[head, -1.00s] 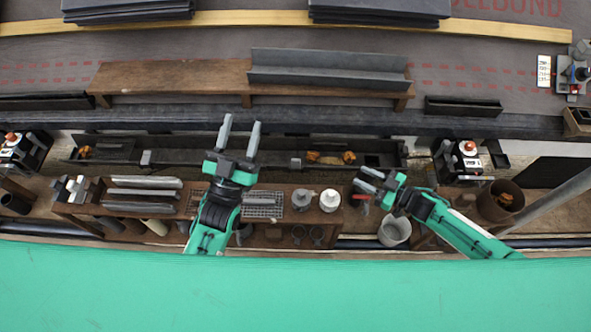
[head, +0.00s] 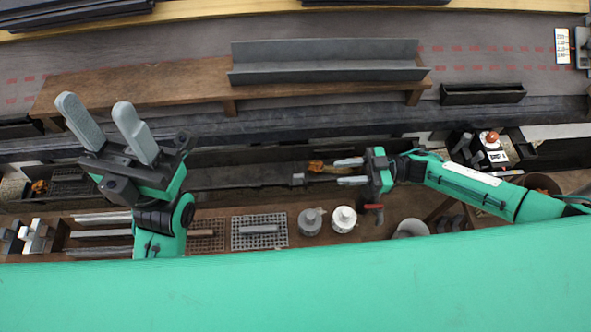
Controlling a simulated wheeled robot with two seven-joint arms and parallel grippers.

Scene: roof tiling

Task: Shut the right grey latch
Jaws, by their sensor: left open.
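A small grey block, which looks like the right grey latch (head: 298,179), sits on the dark gutter (head: 235,176) below the roof edge. Whether it is open or shut is too small to tell. My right gripper (head: 339,172) is just right of it, fingers pointing left, open and empty, apart from the block. My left gripper (head: 95,103) is raised at the left, open and empty, and covers part of the gutter there. No second grey block shows clearly on the gutter now.
Brown leaves (head: 318,166) lie in the gutter beside the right fingertips. A bench below holds a grate (head: 259,231), a grey pot (head: 310,221) and a white pot (head: 343,219). A red-handled tool (head: 373,207) lies under my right gripper. A plank (head: 150,84) lies above.

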